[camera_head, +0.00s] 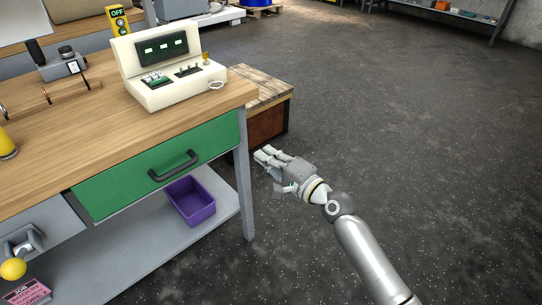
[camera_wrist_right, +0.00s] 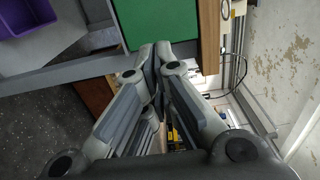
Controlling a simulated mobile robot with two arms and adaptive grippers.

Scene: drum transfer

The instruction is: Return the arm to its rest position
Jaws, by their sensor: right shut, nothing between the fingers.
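My right arm comes in from the bottom right, and its right gripper (camera_head: 268,160) hangs in the air to the right of the workbench (camera_head: 130,115). The fingers point toward the bench's right end and are apart from it in the head view. In the right wrist view the fingertips of this gripper (camera_wrist_right: 155,52) meet, shut and empty. The bench's green drawer (camera_head: 155,172) is closed, and its front also shows in the wrist view (camera_wrist_right: 155,20). My left gripper is in neither view.
A cream control console (camera_head: 160,75) stands on the bench top. A purple bin (camera_head: 190,200) sits on the lower shelf (camera_head: 150,250). A wooden crate (camera_head: 268,120) stands behind the bench's right end. The grey floor (camera_head: 420,130) to the right is clear.

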